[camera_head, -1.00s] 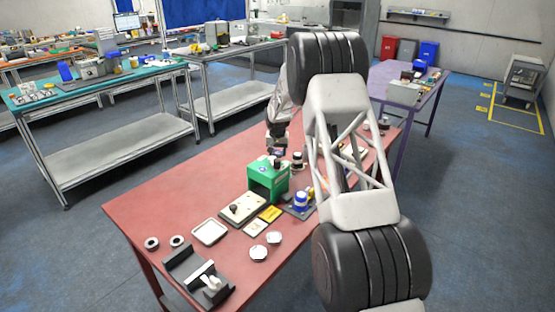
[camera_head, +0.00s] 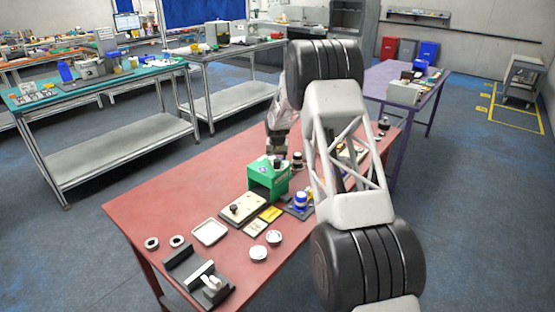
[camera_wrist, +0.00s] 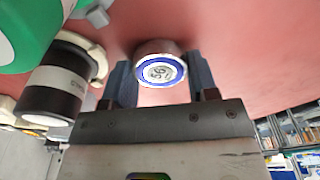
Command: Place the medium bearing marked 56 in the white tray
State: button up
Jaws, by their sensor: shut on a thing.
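The medium bearing (camera_wrist: 160,68) is a short metal disc with a blue ring and the number 56 on its face. In the wrist view it sits between the two fingers of my gripper (camera_wrist: 161,80), which is shut on it. In the head view my gripper is mostly hidden behind the green box, at the far side of the red table, and the bearing cannot be made out. The white tray (camera_head: 210,232) is an empty, shallow rounded square on the near left part of the table, well apart from my gripper.
The green box (camera_head: 267,178) stands between my gripper and the tray. A black cylinder (camera_wrist: 52,92) is left of my fingers. A beige plate with a black knob (camera_head: 243,209), two rings (camera_head: 152,243), white discs (camera_head: 259,252) and a dark fixture (camera_head: 208,286) surround the tray.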

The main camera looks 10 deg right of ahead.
jog(key=o, duration=1.1)
jog(key=shift+f, duration=0.1)
jog(key=shift+c, duration=0.2)
notch_tip(320, 180, up, 12)
jog(key=s, duration=0.1)
jog(key=shift+s+a, duration=0.15)
jog(key=shift+s, duration=0.05)
dwell(0.4)
